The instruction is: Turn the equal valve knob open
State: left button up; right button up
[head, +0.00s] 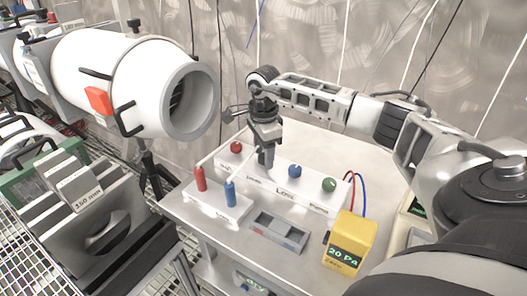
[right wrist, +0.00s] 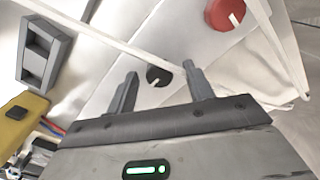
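A white valve block (head: 312,190) on the steel table carries a row of round knobs. A red knob (head: 236,147) is at its left, a blue knob (head: 295,171) and a green knob (head: 329,184) at its right. A black knob with a white pointer mark shows in the right wrist view (right wrist: 158,76); in the head view my gripper hides it. The small labels are too blurred to tell which knob is the equal one. My right gripper (head: 266,158) points down over the black knob. Its fingers (right wrist: 161,78) are apart, on either side of that knob. My left gripper is not in view.
A block with red and blue pegs (head: 217,204) and a grey tray (head: 278,233) stand in front of the valve block. A yellow gauge reading 20 Pa (head: 350,240) is at the right. A large white tube (head: 135,80) is at the left.

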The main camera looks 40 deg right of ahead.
notch_tip(320, 180, up, 16)
dwell(0.6)
dwell(0.4)
